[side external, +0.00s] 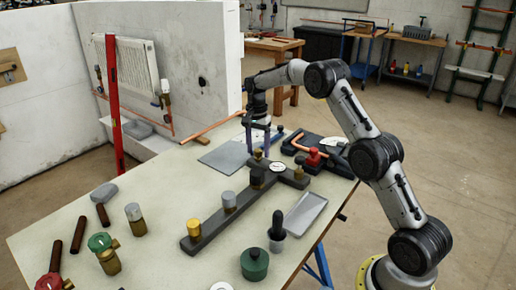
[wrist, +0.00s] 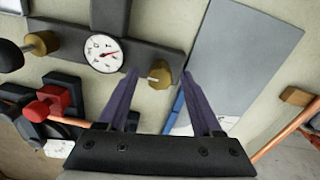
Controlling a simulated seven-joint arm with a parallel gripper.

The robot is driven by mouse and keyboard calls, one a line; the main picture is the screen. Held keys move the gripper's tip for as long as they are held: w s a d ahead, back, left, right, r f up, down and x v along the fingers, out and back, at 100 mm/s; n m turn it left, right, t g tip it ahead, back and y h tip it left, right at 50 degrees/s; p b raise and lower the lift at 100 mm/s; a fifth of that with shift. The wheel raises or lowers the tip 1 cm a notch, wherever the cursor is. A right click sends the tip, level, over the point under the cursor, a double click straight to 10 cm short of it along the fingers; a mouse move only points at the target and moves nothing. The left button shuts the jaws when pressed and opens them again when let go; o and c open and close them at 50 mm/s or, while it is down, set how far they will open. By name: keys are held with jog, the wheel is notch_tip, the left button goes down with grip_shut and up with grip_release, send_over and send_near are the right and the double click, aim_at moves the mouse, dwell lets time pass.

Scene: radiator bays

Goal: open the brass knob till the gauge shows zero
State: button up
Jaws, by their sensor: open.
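The brass knob (wrist: 159,74) sits at the end of a dark grey manifold bar (wrist: 146,57), with a pale mark on its face. It also shows under my gripper in the side view (side external: 258,154). The round white gauge (wrist: 103,53) is beside it on the bar; its red needle points right and slightly up, off its numbers, which are too small to read. The gauge also shows in the side view (side external: 278,167). My gripper (wrist: 160,74) is open, its two purple fingers on either side of the knob with gaps showing. Whether the tips reach down to knob height I cannot tell.
A grey plate (wrist: 228,50) lies right of the knob. A red-handled tool (wrist: 55,98) and a copper pipe (wrist: 285,130) lie nearby. In the side view a yellow-topped fitting (side external: 193,229) and a grey-topped one (side external: 229,201) stand on the bar.

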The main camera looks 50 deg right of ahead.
grip_shut()
jog(key=shift+n, duration=0.3)
jog(key=n, duration=0.9)
jog(key=shift+r+n, duration=0.1)
jog(key=shift+n, duration=0.2)
jog(key=n, duration=0.4)
jog(key=shift+a+n, duration=0.1)
jog(key=shift+n, duration=0.2)
jog(key=n, duration=0.4)
jog(key=shift+n+t, duration=0.3)
jog(key=shift+n, duration=0.1)
